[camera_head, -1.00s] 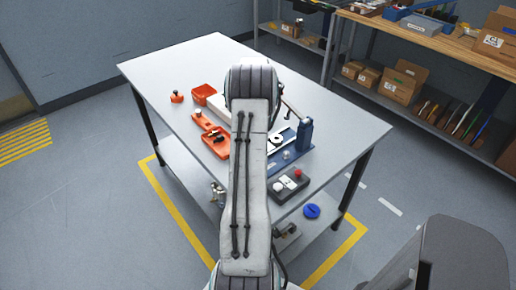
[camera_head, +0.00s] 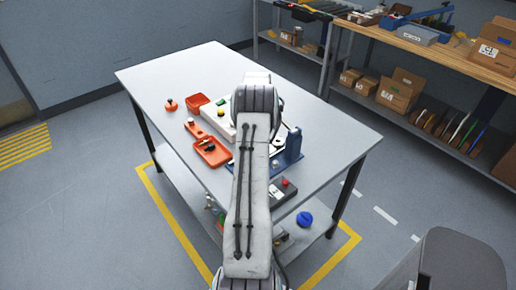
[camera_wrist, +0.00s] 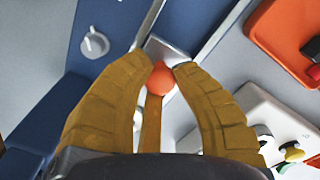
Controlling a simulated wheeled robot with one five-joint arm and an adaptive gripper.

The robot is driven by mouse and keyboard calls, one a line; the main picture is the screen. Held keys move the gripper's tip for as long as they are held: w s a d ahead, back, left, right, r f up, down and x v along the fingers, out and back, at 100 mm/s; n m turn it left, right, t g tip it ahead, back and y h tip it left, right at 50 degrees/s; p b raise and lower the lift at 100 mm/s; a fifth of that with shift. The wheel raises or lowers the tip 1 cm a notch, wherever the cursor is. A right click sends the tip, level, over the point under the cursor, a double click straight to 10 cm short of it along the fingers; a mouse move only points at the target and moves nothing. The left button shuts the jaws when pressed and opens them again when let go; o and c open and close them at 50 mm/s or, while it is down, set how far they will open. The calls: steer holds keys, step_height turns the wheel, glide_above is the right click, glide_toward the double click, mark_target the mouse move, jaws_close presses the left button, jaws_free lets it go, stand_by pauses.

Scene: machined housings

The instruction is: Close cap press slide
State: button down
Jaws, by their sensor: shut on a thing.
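The cap press is blue; its upright block (camera_head: 293,145) shows at the right of my arm in the head view. In the wrist view, its blue body (camera_wrist: 98,30) runs along the upper left, with a grey knob (camera_wrist: 95,44) on it. A light metal plate (camera_wrist: 165,50) lies just beyond my fingertips. My gripper (camera_wrist: 160,70) is shut on an orange knob (camera_wrist: 161,80), its two brown fingers on either side of it. The slide under the knob is mostly hidden by my fingers. In the head view my arm hides the gripper and much of the press.
An orange tray (camera_head: 212,151) with small dark parts lies left of the press, and it also shows in the wrist view (camera_wrist: 285,35). An orange bin (camera_head: 197,104) and orange knob-shaped part (camera_head: 171,104) lie farther left. The table's far side (camera_head: 200,65) is clear.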

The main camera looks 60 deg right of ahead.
steer(key=c, duration=1.5)
jaws_free()
steer(key=shift+s+d, duration=0.1)
steer(key=shift+d, duration=0.05)
steer(key=shift+o, duration=1.4)
steer(key=shift+d+f, duration=0.1)
steer(key=shift+d, duration=0.05)
steer(key=shift+o, duration=1.2)
step_height(320, 180, up, 12)
